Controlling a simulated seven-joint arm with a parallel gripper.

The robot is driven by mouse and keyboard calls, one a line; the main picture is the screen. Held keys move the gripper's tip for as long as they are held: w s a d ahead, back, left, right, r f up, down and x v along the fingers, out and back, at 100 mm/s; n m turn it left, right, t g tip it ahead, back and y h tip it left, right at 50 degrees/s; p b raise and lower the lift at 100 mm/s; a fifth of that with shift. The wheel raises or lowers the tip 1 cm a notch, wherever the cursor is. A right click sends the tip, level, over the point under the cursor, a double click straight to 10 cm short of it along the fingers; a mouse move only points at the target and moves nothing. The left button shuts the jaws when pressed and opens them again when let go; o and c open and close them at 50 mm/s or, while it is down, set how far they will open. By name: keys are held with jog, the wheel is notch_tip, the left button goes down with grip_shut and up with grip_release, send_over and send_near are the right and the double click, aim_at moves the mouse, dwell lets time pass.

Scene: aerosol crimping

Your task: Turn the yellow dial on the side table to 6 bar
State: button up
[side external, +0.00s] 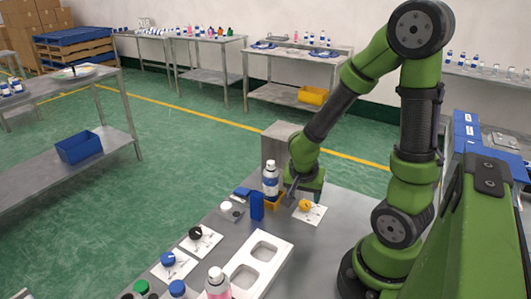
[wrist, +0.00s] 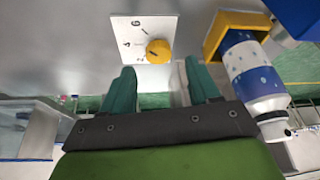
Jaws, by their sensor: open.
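The yellow dial (side external: 305,205) sits on a white marked plate (side external: 312,215) on the grey table. In the wrist view the yellow dial (wrist: 158,51) is at the plate's lower right, and the white plate (wrist: 140,35) carries small printed marks around it. Which mark the dial points to is too small to tell. My gripper (wrist: 161,85) is open, with its two teal fingers apart and nothing between them. The dial appears beyond the gap between the fingertips, apart from them. In the side view my gripper (side external: 290,188) is low over the table, close behind the dial, and partly hidden.
A blue-and-white bottle (side external: 270,180) stands in a yellow holder (side external: 275,201) close to my gripper. A blue block (side external: 257,206) is beside it. A white tray with cutouts (side external: 235,275), a black dial (side external: 195,233) and a blue dial (side external: 168,258) are nearer the camera.

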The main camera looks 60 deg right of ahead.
jog(key=shift+v, duration=6.65)
jog(key=w+a+r+t+y, duration=0.2)
jog(key=w+a+r+t, duration=0.1)
jog(key=w+r+t, duration=0.2)
jog(key=w+a+r+n+t+y, duration=0.1)
jog(key=w+a+r+t+y, duration=0.1)
jog(key=w+a+r+t, duration=0.2)
jog(key=w+t, duration=0.2)
jog(key=w, duration=0.2)
jog(key=shift+w+a+r, duration=0.15)
jog(key=shift+w+r, duration=0.15)
jog(key=shift+r, duration=0.1)
